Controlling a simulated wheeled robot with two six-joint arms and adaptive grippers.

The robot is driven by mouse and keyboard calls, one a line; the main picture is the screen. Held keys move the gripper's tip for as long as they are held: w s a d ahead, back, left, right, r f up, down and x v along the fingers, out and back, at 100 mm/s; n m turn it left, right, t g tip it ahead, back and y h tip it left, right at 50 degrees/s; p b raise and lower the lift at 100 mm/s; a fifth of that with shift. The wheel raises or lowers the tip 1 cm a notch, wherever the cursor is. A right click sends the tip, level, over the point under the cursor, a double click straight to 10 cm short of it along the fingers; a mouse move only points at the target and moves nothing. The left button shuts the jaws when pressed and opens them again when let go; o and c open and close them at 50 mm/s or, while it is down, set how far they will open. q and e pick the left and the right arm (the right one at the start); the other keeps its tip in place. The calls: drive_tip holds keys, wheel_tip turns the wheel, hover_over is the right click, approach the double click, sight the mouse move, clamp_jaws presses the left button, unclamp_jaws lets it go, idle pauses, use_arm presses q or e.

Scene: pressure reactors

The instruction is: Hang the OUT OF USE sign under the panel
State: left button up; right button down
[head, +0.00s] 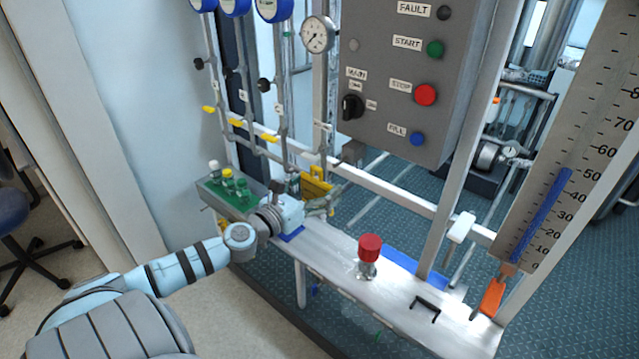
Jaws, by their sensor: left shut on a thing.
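The grey control panel (385,75) hangs on the frame at the upper middle, with FAULT, START and STOP labels, a black MAIN switch and coloured buttons. A small grey bracket (353,152) shows at its lower left edge. My left gripper (322,206) is below and to the left of the panel, low over the metal bench. It is shut at a yellow piece (316,184), which I take for the sign. The gripper partly hides this piece, and no lettering on it can be read. My right gripper is not in view.
A green tray (226,200) with several capped bottles stands left of the gripper. A red-topped valve (369,256) and a black handle (425,309) stand on the bench (330,262). A white rail (400,200) crosses below the panel. Pipes with yellow levers rise behind.

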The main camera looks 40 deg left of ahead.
use_arm(q)
drive_tip(key=shift+w+r+p, duration=0.25)
drive_tip(key=shift+w+p, duration=0.1)
drive_tip(key=w+f+p, duration=0.1)
drive_tip(key=w+f, duration=0.1)
drive_tip(key=w, duration=0.6)
drive_tip(key=shift+w+p, duration=0.3)
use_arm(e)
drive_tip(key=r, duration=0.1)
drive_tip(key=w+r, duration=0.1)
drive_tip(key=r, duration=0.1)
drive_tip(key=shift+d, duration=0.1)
use_arm(q)
drive_tip(key=shift+f, duration=0.1)
drive_tip(key=o, duration=1.4)
